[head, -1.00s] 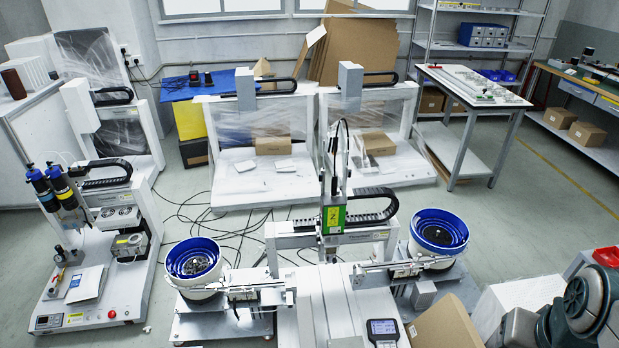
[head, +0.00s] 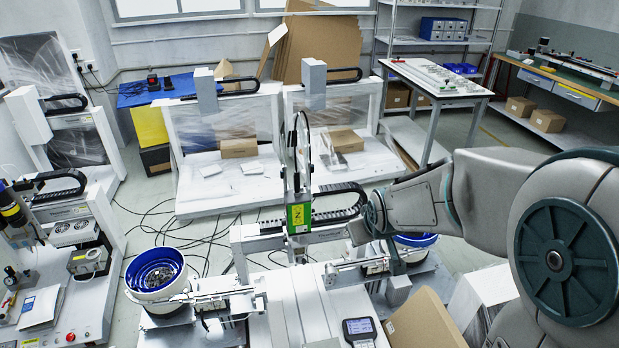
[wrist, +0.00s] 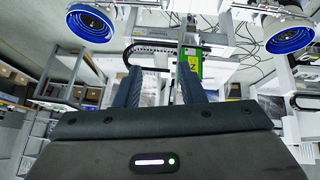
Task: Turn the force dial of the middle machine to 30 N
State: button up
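The gantry machine with the green-labelled screwdriver head (head: 299,216) stands at the front centre, between two bowl feeders. I cannot make out a force dial on it in either view. My gripper (wrist: 160,78) shows in the wrist view with its two dark fingers apart and nothing visible between them. The green label (wrist: 191,64) shows beyond and beside the right finger there. In the head view my arm reaches in from the right and its end is beside the gantry's right side, partly covering the right bowl feeder. The fingers are not clear in the head view.
The left blue-rimmed bowl feeder (head: 156,274) and the right one (head: 416,241) flank the gantry. A handheld unit with a screen (head: 360,329) sits at the front. A cardboard box (head: 425,322) stands at its right. Two wrapped machines (head: 225,140) stand behind, with cables on the floor.

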jog(key=w+a+f+n+t+y+b, duration=0.35)
jog(key=w+a+f+y+b, duration=0.2)
jog(key=w+a+f, duration=0.7)
jog(key=m+t+b, duration=0.3)
jog(key=m+t, duration=0.1)
jog(key=t, duration=0.3)
send_near(302, 188)
jog(key=shift+n+g+y, duration=0.25)
jog(key=shift+y, duration=0.2)
jog(key=x, duration=0.8)
jog(key=shift+w+d, duration=0.2)
grip_shut()
